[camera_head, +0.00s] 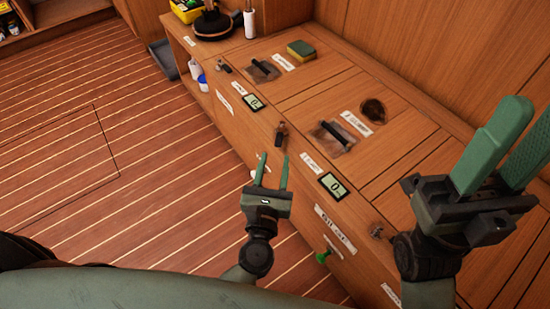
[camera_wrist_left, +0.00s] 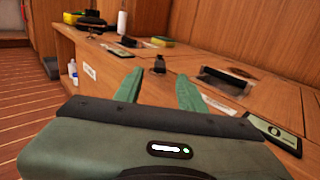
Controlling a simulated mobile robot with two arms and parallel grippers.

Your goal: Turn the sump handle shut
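A small dark upright handle (camera_head: 280,136) stands at the front edge of the wooden counter; in the left wrist view it (camera_wrist_left: 160,64) shows beyond and between my fingertips. I cannot read which handle is labelled sump. Two black bar handles lie on the counter top, one nearer (camera_head: 337,132) and one farther (camera_head: 262,67). My left gripper (camera_head: 272,170) is open and empty, its fingers pointing toward the small handle, short of it and apart from it. The left wrist view also shows its spread fingers (camera_wrist_left: 160,92). My right gripper (camera_head: 515,135) is open and empty above the counter's right side.
Two small displays (camera_head: 333,185) (camera_head: 253,102) sit along the counter front. A green knob (camera_head: 324,256) sticks out of the front panel. A sponge (camera_head: 301,49) and a round hole (camera_head: 373,110) are on top. The plank floor (camera_head: 110,150) at left is clear.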

